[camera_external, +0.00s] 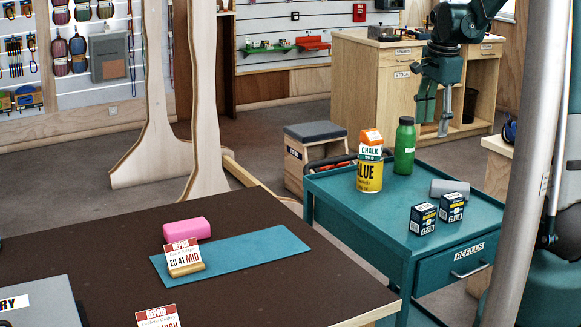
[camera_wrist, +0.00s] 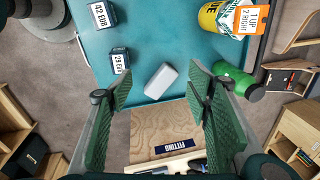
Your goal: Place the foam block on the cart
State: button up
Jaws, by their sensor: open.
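The teal cart (camera_external: 332,193) stands right of the dark table. A small grey block (camera_external: 450,188) lies flat on its top; it also shows, pale and tilted, in the wrist view (camera_wrist: 160,80). I cannot tell for sure which of the two is the foam block. My gripper (camera_external: 433,129) is open and empty, raised well above the cart's top. In the wrist view its green fingers spread on either side, with the grey block between and beyond them, untouched.
The cart also holds a yellow tin (camera_external: 370,176) with an orange chalk pack on it, a green bottle (camera_external: 404,148) and two dark priced boxes (camera_external: 423,218) (camera_external: 451,207). A blue mat (camera_external: 245,254) lies on the table. A grey pole (camera_external: 530,170) stands at right.

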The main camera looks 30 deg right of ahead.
jog(key=s+a+r+n+t, duration=0.2)
jog(key=s+a+r+n, duration=0.2)
jog(key=s+a+n, duration=0.5)
jog(key=s+a+r+n+t, duration=0.3)
jog(key=s+a+n, duration=0.7)
jog(key=a, duration=0.5)
jog(key=shift+s+a+r+n+y, duration=0.3)
jog(key=shift+s+a+r+y, duration=0.15)
jog(key=shift+s, duration=0.2)
